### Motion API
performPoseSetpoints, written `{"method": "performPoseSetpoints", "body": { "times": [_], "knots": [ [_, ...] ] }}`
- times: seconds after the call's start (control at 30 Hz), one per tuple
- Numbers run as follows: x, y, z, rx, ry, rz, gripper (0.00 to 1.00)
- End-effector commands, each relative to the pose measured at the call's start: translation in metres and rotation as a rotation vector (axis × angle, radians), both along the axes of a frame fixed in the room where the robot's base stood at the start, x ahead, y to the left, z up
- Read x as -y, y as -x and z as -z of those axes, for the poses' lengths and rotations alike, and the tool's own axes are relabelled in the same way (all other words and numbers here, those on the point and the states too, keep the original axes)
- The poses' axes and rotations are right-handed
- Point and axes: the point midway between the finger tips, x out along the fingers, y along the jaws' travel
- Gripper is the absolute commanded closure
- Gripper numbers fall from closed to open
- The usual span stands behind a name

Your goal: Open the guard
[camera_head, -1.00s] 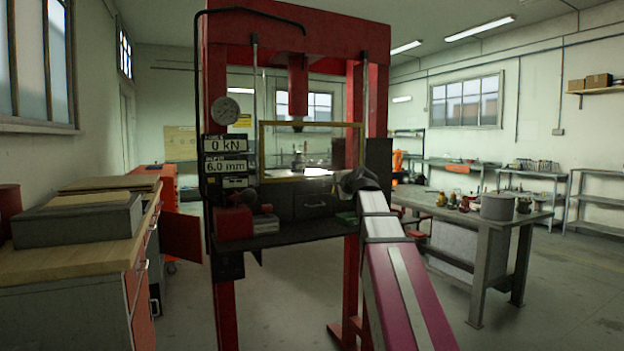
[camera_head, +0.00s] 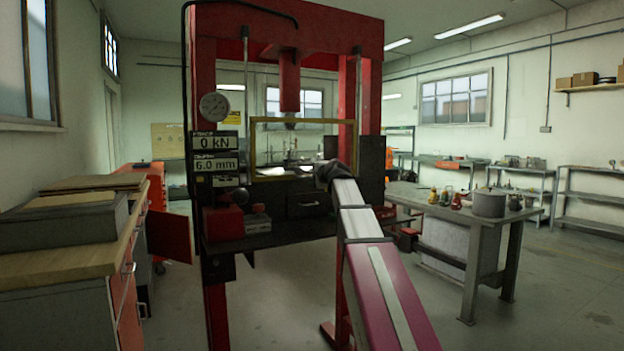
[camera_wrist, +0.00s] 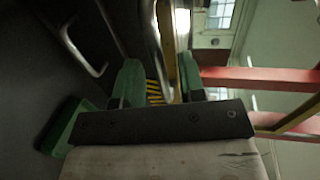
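The guard (camera_head: 304,120) is a yellow-framed clear panel across the front of the red press opening, below the ram. My arm reaches to its lower right part, where my gripper is a dark shape largely hidden by the arm. In the wrist view my gripper (camera_wrist: 160,82) has two green-padded fingers standing apart. A shiny metal bar (camera_wrist: 157,40), apparently a handle, runs between and beyond the fingers, beside a yellow frame edge (camera_wrist: 188,68). I cannot tell whether either finger touches the bar.
The red press (camera_head: 202,90) carries a gauge and displays reading 0 kN and 6.0 mm. A wooden-topped cabinet (camera_head: 80,240) stands at the left. A grey workbench (camera_head: 487,222) with pots stands at the right.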

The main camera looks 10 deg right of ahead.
Motion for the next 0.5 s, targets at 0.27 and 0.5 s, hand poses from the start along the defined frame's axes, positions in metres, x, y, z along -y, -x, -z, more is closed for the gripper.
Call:
{"method": "performPoseSetpoints", "body": {
  "times": [0.27, 0.5],
  "knots": [
    [-0.0049, -0.0148, 0.0031, 0.0, 0.0, 0.0, 0.63],
    [-0.0048, -0.0143, 0.0032, 0.0, 0.0, 0.0, 0.92]
  ]
}}
